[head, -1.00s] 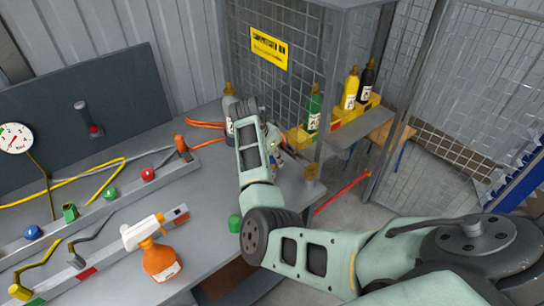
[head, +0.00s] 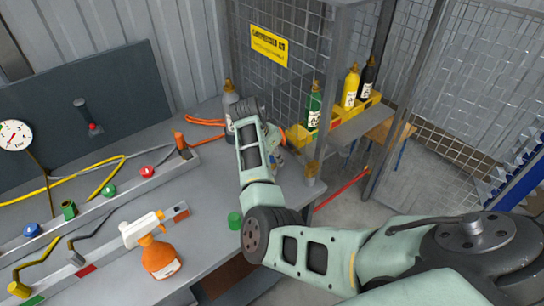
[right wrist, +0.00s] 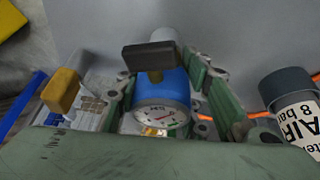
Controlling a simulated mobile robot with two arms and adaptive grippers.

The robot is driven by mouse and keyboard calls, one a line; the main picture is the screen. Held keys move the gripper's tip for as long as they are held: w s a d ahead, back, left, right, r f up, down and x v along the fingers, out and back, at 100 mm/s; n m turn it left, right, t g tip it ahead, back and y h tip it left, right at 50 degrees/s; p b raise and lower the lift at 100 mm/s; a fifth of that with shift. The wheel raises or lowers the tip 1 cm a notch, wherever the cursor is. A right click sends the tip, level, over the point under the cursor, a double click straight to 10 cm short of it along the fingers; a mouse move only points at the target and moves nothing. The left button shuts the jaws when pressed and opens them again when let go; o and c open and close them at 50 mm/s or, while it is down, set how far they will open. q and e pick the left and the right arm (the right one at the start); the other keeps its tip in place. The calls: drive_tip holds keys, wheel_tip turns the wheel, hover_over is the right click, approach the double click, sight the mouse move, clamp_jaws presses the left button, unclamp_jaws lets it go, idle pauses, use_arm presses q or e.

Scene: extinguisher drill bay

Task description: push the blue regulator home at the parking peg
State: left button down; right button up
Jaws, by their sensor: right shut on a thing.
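In the right wrist view, the blue regulator (right wrist: 168,88) has a round white gauge face towards the camera and sits between the green fingers of my right gripper (right wrist: 161,80). The fingers are shut on its sides. A dark crossbar (right wrist: 150,56) on a brass stem lies across its far end, with a pale grey cylinder (right wrist: 163,36) just beyond. I cannot tell whether that cylinder is the parking peg, or how far the regulator is seated. In the head view, my right gripper (head: 270,140) is at the bench's far right corner; its forearm hides the regulator. My left gripper is not in view.
A grey bottle (head: 229,100) stands close behind the gripper; a bottle labelled AIR (right wrist: 297,115) is right of it in the wrist view. The mesh cage (head: 285,75) and green bottle (head: 313,107) are beside it. An orange spray bottle (head: 162,260) stands on the bench.

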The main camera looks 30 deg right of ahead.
drive_tip(key=shift+f, duration=0.2)
drive_tip(key=o, duration=1.3)
drive_tip(key=shift+o, duration=0.2)
drive_tip(key=v, duration=1.2)
